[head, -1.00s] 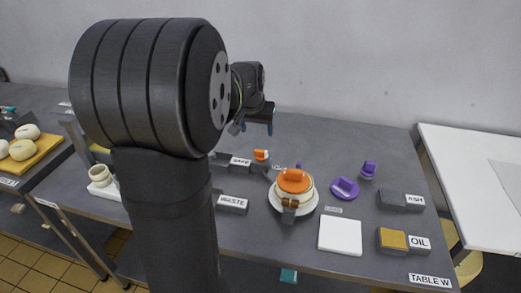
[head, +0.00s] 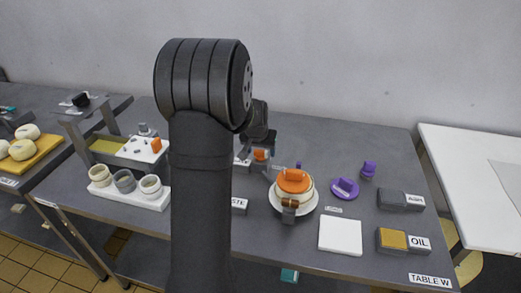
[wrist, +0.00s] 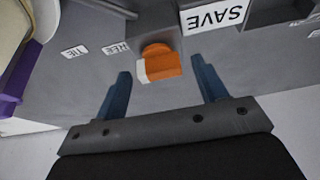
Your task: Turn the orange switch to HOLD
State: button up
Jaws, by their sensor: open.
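An orange switch-like knob (wrist: 162,66) with a white end sits against a grey block in the wrist view, below the upside-down SAVE label (wrist: 214,15). Two small labels lie to its left; neither clearly reads HOLD. My gripper (wrist: 160,70) is open, its blue fingers on either side of the knob with gaps, and I see no contact. In the head view the knob (head: 260,154) is small and partly crowded by my gripper. Another orange piece (head: 156,145) stands on a white panel further left; I cannot tell its kind.
Purple pieces (head: 344,188), a white square (head: 340,236) and the OIL box (head: 392,241) are further right. A white holder (head: 157,200) with cups is at left.

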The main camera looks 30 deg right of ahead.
jog(key=c, duration=1)
jog(key=n+t+y, duration=0.1)
jog(key=n, duration=0.3)
jog(key=shift+s+d, duration=0.1)
jog(key=shift+d, duration=0.05)
jog(key=n+y, duration=0.2)
jog(key=n, duration=0.3)
jog(key=shift+d, duration=0.1)
jog(key=n+y, duration=0.2)
jog(key=n, duration=0.2)
jog(key=shift+d+n, duration=0.1)
jog(key=shift+n, duration=0.2)
jog(key=shift+d+n+g+y, duration=0.1)
jog(key=shift+n+g+y, duration=0.2)
jog(key=shift+n, duration=0.8)
jog(key=shift+n+g+y, duration=0.2)
jog(key=shift+n+y, duration=0.2)
jog(key=shift+n, duration=0.7)
